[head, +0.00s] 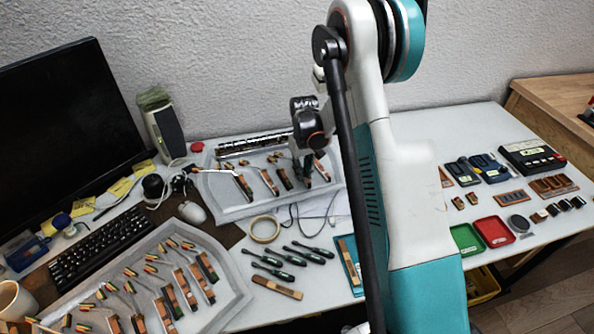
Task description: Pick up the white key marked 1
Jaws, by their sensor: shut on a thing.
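My gripper (303,152) shows small and dark below my wrist, over the right part of the rear grey tray (222,203). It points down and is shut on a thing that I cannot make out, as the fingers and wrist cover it. I cannot read any mark 1, so I cannot tell which piece is the white key. Several wood-and-dark pieces (268,182) lie in the rear tray, left of and under my gripper.
A front grey tray (236,290) holds more pieces. Green-handled tools (272,273), a tape roll (264,229) and a wooden strip (277,287) lie between the trays and my arm. A monitor (70,130) and keyboard (100,247) stand left. Red (495,232) and green dishes are right.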

